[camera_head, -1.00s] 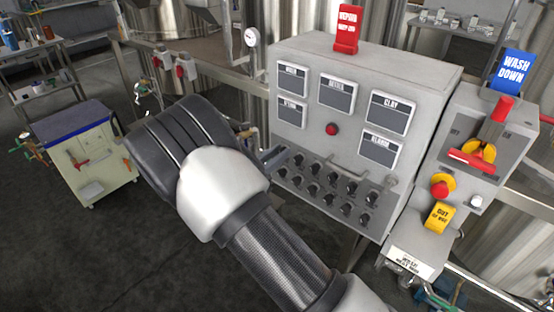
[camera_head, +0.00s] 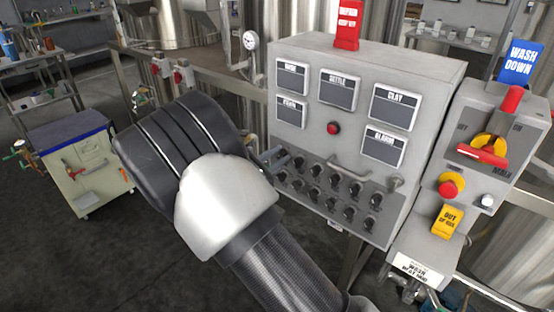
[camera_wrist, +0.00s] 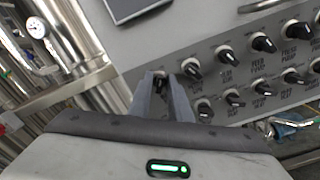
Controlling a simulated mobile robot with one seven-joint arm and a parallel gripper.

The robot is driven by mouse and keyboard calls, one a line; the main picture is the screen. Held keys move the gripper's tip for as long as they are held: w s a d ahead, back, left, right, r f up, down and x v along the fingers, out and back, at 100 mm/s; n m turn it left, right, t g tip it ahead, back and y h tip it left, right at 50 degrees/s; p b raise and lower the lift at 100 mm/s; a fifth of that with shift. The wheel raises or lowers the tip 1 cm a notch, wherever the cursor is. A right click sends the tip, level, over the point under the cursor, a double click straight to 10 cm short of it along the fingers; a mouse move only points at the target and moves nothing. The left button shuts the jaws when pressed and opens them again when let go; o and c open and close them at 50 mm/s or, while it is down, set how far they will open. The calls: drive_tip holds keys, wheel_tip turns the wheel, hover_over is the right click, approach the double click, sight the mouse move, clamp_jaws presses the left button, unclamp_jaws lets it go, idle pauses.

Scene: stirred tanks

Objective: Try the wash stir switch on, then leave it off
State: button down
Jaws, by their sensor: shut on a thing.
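The grey control panel (camera_head: 310,128) carries two rows of black knob switches, with labels too small to read in the head view. In the wrist view, my gripper (camera_wrist: 162,82) reaches the left end of the upper row. Its fingers are closed around a dark knob (camera_wrist: 159,78), mostly hidden between them. I cannot read that knob's label or its exact setting. In the head view, my gripper's fingertips (camera_head: 274,158) show at the panel's left edge, partly behind my wrist. Neighbouring knobs (camera_wrist: 191,68) stand free to the right.
A handle bar (camera_head: 350,168) sticks out above the knobs. To the right is a box with a red and yellow switch (camera_head: 487,148) and a red button (camera_head: 451,187). A pressure gauge (camera_wrist: 37,27) and steel pipes lie left of the panel. A cart (camera_head: 82,165) stands further left.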

idle(0.3)
drive_tip(key=c, duration=1.9)
unclamp_jaws()
drive_tip(key=shift+o, duration=0.2)
drive_tip(key=shift+s+a, duration=0.1)
drive_tip(key=p+v, duration=0.1)
drive_tip(key=v, duration=1.6)
drive_tip(key=shift+s, duration=0.1)
